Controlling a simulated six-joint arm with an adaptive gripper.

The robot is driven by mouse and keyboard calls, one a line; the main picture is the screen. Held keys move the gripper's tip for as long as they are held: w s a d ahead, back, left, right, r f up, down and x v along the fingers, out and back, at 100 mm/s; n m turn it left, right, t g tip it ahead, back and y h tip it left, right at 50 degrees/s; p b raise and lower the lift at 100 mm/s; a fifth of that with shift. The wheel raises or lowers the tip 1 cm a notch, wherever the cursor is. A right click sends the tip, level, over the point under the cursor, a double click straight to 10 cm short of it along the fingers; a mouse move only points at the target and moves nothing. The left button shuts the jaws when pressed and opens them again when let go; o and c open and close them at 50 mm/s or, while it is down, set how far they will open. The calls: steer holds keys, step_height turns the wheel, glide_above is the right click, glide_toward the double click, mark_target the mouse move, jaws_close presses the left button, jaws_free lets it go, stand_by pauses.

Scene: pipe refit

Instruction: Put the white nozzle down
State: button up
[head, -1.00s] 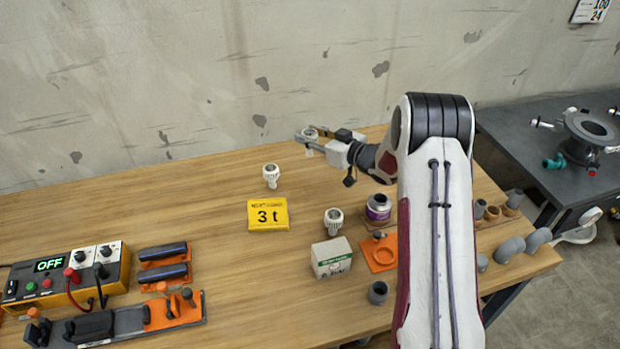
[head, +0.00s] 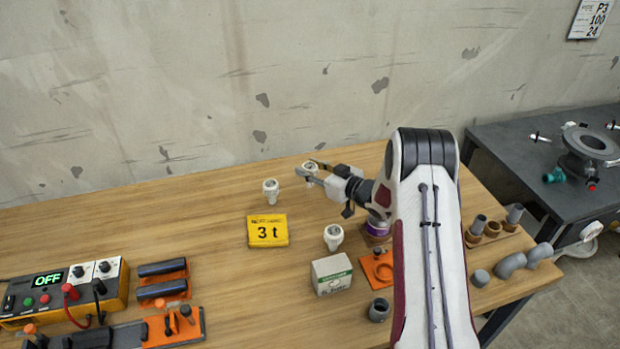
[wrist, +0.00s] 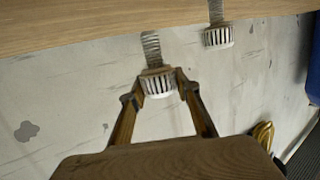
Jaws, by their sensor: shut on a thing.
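My gripper (head: 309,173) is at the back of the wooden table, its two fingers shut on a white nozzle (head: 311,167). In the wrist view the fingers (wrist: 160,85) grip the nozzle's slotted round head (wrist: 159,84), and its grey threaded stem (wrist: 151,48) points toward the tabletop. The nozzle looks roughly upright. I cannot tell whether its stem touches the wood. A second white nozzle (head: 271,190) stands just left of my gripper; a similar one shows in the wrist view (wrist: 218,37). A third white nozzle (head: 333,236) stands nearer the front.
A yellow "3 t" sign (head: 268,230) lies left of my gripper. A white-green box (head: 332,275), an orange plate (head: 378,268) and a purple-labelled can (head: 377,228) are nearer. A control box (head: 62,292) sits front left. The back-left tabletop is clear.

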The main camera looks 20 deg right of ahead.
mark_target(310, 185)
steer(key=shift+f, duration=1.85)
steer(key=shift+f, duration=0.15)
steer(key=o, duration=1)
